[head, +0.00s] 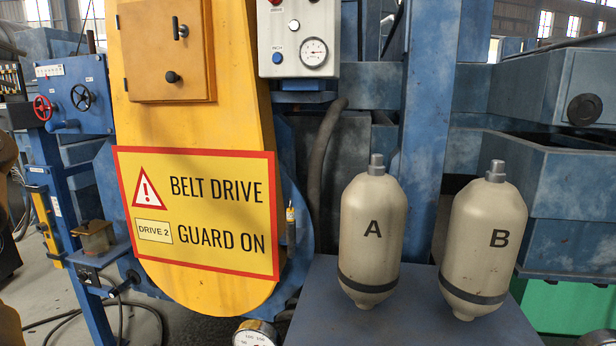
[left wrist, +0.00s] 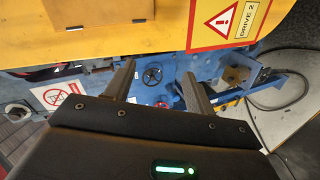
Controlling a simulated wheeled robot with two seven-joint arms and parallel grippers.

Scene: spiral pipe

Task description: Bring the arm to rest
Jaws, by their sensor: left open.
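My left gripper (left wrist: 158,80) shows in the left wrist view. Its two dark fingers stand apart with nothing between them. Beyond them are the blue machine frame and a dark handwheel (left wrist: 152,74), which also shows in the head view (head: 82,97). I cannot tell how far the fingertips are from the frame. The gripper's fingers cannot be made out in the head view. My right gripper is in neither view.
A yellow belt guard (head: 210,120) with a warning sign (head: 196,212) fills the left middle. Two cream cylinders, A (head: 372,235) and B (head: 484,242), stand on a blue-grey platform (head: 400,318). A red handwheel (head: 43,108) and cables (head: 140,305) are at left.

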